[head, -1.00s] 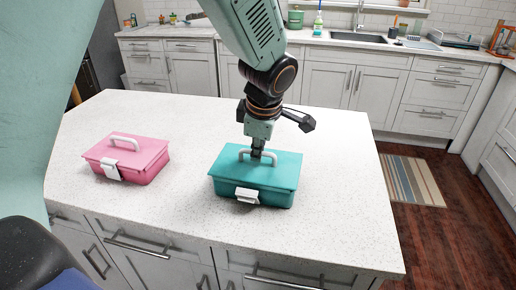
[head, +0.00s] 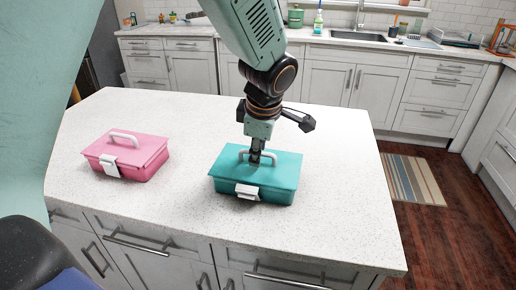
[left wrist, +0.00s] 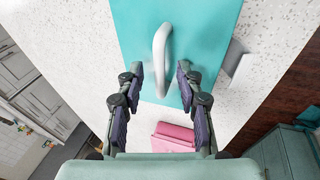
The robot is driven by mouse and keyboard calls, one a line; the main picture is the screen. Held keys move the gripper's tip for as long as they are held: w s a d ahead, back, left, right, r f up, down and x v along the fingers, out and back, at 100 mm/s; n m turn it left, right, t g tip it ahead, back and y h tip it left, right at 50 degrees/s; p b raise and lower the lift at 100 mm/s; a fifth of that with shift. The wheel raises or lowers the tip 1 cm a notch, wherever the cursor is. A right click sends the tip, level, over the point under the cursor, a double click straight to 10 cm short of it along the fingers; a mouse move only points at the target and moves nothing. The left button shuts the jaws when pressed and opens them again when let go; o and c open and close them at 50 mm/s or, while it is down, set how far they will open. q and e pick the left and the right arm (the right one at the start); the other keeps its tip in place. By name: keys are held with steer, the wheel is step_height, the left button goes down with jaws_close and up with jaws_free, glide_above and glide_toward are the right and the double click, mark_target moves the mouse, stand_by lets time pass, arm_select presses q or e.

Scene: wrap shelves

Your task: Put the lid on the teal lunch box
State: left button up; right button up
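The teal lunch box (head: 225,190) stands on the counter with a white latch (head: 247,192) on its front. Its teal lid (head: 285,168) lies on top and looks flush with the box in the head view. The lid's pale handle (head: 243,154) is upright, and it also shows in the left wrist view (left wrist: 160,50). My left gripper (head: 256,162) points down at the handle. In the left wrist view its fingers (left wrist: 161,75) are spread, one on each side of the handle, with gaps visible. My right gripper is not in view.
A pink lunch box (head: 128,160) with a pale handle and white latch stands on the white counter (head: 330,215) to the left. The counter around both boxes is clear. A sink (head: 358,37) and cabinets are behind, with a striped rug (head: 412,180) on the floor.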

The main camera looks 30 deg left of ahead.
arm_select(q)
steer(key=v, duration=1.2)
